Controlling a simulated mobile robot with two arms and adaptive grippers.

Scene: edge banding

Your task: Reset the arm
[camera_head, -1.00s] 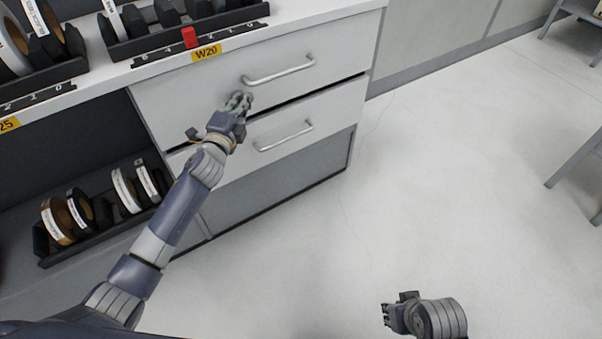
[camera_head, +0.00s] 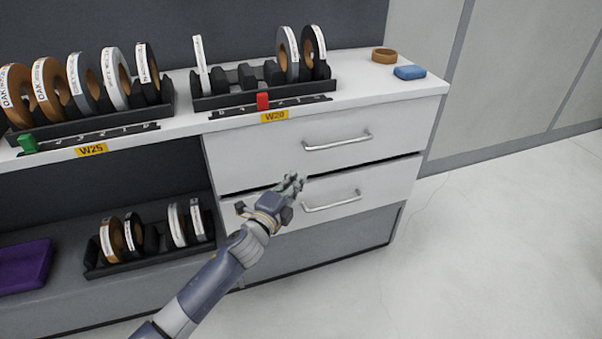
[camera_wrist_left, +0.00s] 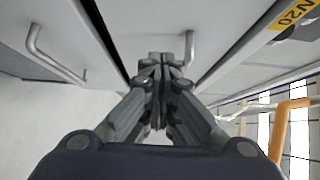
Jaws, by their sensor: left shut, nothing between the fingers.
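My left gripper (camera_head: 292,184) is shut and empty. In the head view it appears in front of the white drawer unit, by the dark gap between the upper drawer (camera_head: 300,145) and the lower drawer (camera_head: 375,188). In the left wrist view its closed fingers (camera_wrist_left: 158,75) point towards the drawer fronts, with a drawer handle (camera_wrist_left: 190,48) close by the tips. I cannot tell whether they touch anything. The lower drawer's handle (camera_head: 332,206) is to the right of the gripper in the head view. My right gripper is not in view.
Tape rolls stand in black racks on the countertop (camera_head: 355,95) and on the lower shelf. A red block (camera_head: 262,101), a brown ring (camera_head: 384,56) and a blue block (camera_head: 409,72) lie on top. A purple tray (camera_head: 25,266) is at lower left. The floor at right is clear.

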